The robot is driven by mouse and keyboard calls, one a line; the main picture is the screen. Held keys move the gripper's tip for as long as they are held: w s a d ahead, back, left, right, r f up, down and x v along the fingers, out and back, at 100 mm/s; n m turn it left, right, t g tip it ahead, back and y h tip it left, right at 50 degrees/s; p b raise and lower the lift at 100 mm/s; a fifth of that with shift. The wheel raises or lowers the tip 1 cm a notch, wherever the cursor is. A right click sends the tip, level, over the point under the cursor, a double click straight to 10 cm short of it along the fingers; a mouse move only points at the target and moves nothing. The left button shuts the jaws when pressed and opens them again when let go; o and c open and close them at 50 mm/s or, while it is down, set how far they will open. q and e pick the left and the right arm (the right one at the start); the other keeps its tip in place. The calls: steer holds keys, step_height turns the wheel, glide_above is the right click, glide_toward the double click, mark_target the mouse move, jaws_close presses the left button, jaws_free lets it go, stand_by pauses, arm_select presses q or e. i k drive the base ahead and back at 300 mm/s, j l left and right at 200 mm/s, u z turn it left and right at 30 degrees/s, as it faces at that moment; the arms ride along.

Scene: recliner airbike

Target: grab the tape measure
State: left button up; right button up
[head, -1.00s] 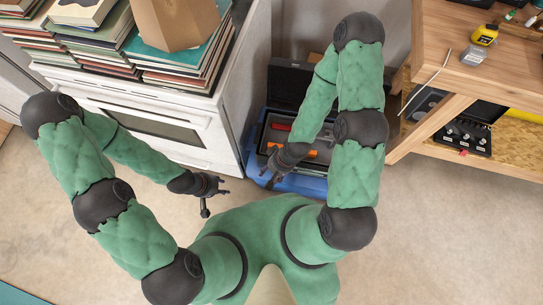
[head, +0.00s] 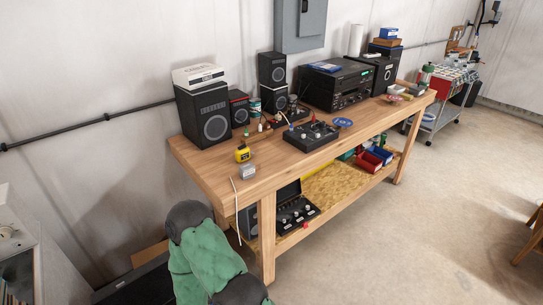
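A yellow and black tape measure (head: 242,153) stands on the near left part of the wooden workbench (head: 220,178), close to its front left edge. A small grey box-like object (head: 247,171) is just in front of it. Part of my green arm shows at the bottom of the head view, below and left of the bench's near end. Neither of my grippers is in the picture, so their state is hidden.
Speakers (head: 204,114), a black receiver (head: 337,83) and a black control box (head: 311,135) stand on the bench. A thin white strip (head: 235,205) hangs over its front edge. The lower shelf holds an open black case (head: 297,212). Open floor (head: 400,230) lies to the right.

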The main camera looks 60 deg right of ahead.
mark_target(243, 155)
steer(key=z, duration=1.8)
steer(key=l+u, duration=0.15)
steer(key=u, duration=0.25)
steer(key=i+l+u, duration=0.1)
steer(key=u, duration=0.25)
steer(key=l+u, duration=0.25)
steer(key=u, duration=0.15)
